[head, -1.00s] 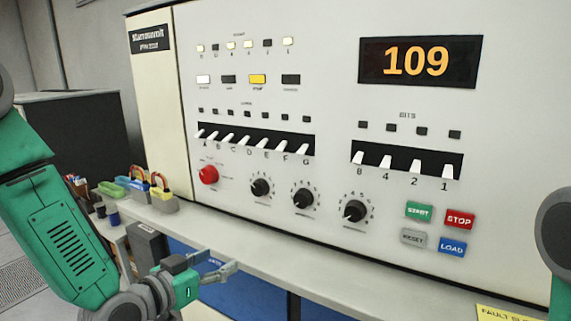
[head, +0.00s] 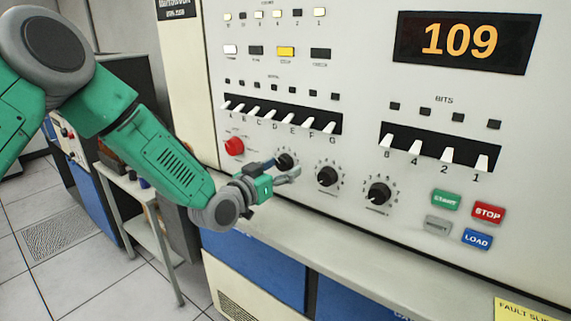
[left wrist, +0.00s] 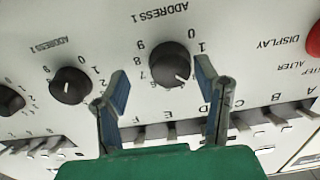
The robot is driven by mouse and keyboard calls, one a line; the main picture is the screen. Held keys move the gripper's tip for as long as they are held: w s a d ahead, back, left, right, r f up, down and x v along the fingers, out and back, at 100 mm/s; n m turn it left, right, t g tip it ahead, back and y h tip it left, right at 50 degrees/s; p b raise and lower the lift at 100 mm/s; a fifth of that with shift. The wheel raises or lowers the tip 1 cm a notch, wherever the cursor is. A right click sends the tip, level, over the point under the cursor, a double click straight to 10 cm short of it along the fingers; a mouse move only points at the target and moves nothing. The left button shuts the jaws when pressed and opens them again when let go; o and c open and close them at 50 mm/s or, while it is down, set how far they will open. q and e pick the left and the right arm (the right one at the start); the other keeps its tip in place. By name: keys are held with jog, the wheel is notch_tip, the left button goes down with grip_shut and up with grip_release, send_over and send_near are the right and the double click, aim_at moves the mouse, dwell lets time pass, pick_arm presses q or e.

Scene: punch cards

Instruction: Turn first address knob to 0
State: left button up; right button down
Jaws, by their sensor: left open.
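The first address knob (head: 286,159) is black and round and sits just right of the red knob on the panel. In the left wrist view the same knob (left wrist: 166,62), labelled ADDRESS 1, appears upside down. Its white pointer mark aims to the lower right there, away from the 0; the digit it points at is hidden by a finger. My left gripper (head: 284,171) is open and empty in front of this knob. In the left wrist view its fingertips (left wrist: 163,72) frame the knob on either side; whether they touch it cannot be told.
Two more black knobs, the middle one (head: 327,175) and the right one (head: 378,192), stand to the right. The red knob (head: 234,146) is close on the left. A row of white switches (head: 280,117) lies above. A grey ledge (head: 330,243) runs below.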

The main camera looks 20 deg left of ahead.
pick_arm(q)
jog(key=shift+w+a, duration=0.15)
jog(key=shift+w, duration=0.25)
jog(key=shift+w+a, duration=0.15)
jog(key=shift+a, duration=0.1)
jog(key=shift+w+a+f, duration=0.1)
jog(key=shift+a+f, duration=0.05)
jog(key=shift+a, duration=0.35)
jog(key=shift+d, duration=0.4)
jog(key=c, duration=1.2)
jog(key=shift+o, duration=0.2)
jog(key=shift+d+r, duration=0.2)
jog(key=shift+d, duration=0.1)
jog(key=shift+a, duration=0.3)
jog(key=shift+n, duration=0.4)
jog(key=n+b, duration=0.2)
jog(key=shift+n, duration=0.4)
jog(key=n+b, duration=0.3)
jog(key=n, duration=0.2)
jog(key=shift+r+n, duration=0.1)
jog(key=shift+n, duration=0.2)
jog(key=n+b, duration=0.3)
jog(key=n, duration=0.1)
jog(key=shift+n+b, duration=1.6)
jog(key=shift+n, duration=0.8)
pick_arm(e)
notch_tip(320, 180, down, 11)
jog(key=shift+a, duration=0.45)
jog(key=shift+s, duration=0.1)
